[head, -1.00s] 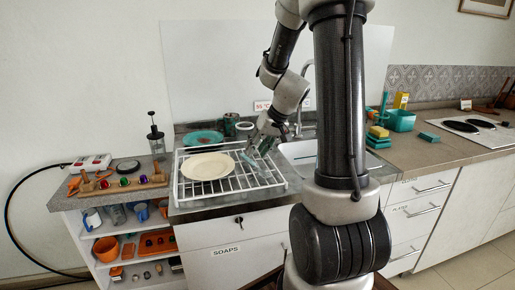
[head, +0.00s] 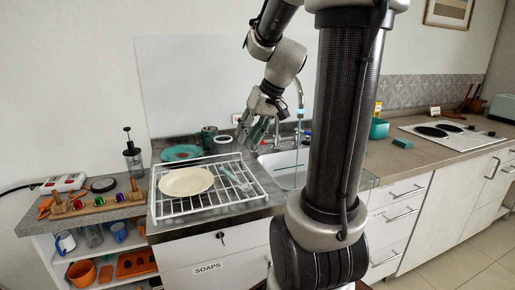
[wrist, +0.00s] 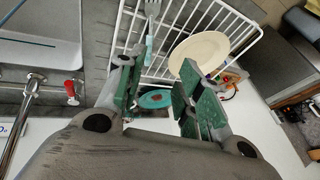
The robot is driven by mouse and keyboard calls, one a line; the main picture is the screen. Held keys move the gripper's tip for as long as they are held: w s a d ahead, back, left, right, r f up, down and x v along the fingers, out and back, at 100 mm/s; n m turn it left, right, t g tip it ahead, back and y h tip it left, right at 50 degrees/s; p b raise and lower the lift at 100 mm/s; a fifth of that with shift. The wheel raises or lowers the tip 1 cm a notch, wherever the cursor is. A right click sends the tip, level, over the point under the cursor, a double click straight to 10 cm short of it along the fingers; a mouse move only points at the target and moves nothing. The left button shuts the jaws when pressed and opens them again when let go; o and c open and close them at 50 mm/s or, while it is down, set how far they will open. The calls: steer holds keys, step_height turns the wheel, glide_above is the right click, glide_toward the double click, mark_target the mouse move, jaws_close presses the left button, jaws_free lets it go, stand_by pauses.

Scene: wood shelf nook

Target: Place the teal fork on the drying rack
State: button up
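The teal fork (head: 234,178) lies on the white wire drying rack (head: 264,192), right of a cream plate. In the wrist view the fork (wrist: 149,45) shows metal tines and a pale teal handle against the rack wires (wrist: 120,32). My gripper (head: 252,137) is above the rack's back right corner, clear of the fork. In the wrist view its green-padded fingers (wrist: 158,68) are spread wide with nothing between them; the left finger overlaps the handle's end in the picture.
The cream plate (head: 187,181) lies on the rack's left half. A teal plate (head: 181,153) and a dark green cup (head: 209,134) are behind it. The sink (head: 285,170) and faucet (head: 299,100) are right of the rack. A black-topped press (head: 132,155) stands at left.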

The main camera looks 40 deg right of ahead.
steer(key=s+a+n+h, duration=0.1)
steer(key=s+a, duration=0.2)
steer(key=s, duration=0.5)
steer(key=s+a+r+n+h, duration=0.1)
steer(key=s+a, duration=0.2)
steer(key=s, duration=0.6)
steer(key=shift+a+h, duration=0.15)
steer(key=shift+h, duration=0.15)
